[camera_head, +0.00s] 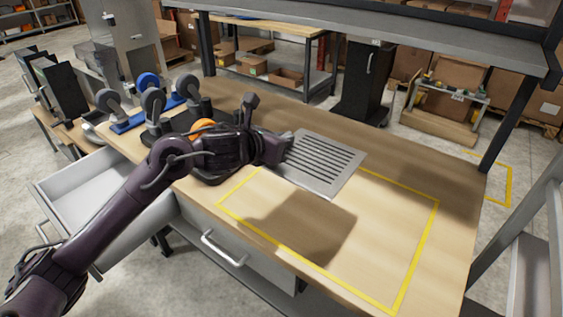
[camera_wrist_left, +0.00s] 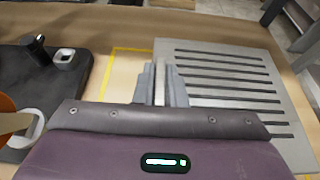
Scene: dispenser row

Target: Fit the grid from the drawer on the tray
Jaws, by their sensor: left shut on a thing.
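The grid (camera_head: 322,162) is a flat grey plate with a row of dark slots. My left gripper (camera_head: 286,152) is shut on its left edge and holds it above the table, where a shadow falls below. In the left wrist view the grid (camera_wrist_left: 228,125) extends right from the fingers (camera_wrist_left: 163,85). The drawer (camera_head: 95,190) at the left is pulled open and looks empty. A black flat base (camera_wrist_left: 50,95) lies left of the gripper in the left wrist view; I cannot tell whether it is the tray. My right gripper is not in view.
A yellow outline (camera_head: 428,240) marks a clear area of the wooden table (camera_head: 456,215). An orange round part (camera_head: 201,126) and several grey wheels on blue and black bases (camera_head: 130,122) stand behind my left arm. A shelf beam (camera_head: 390,45) spans the back.

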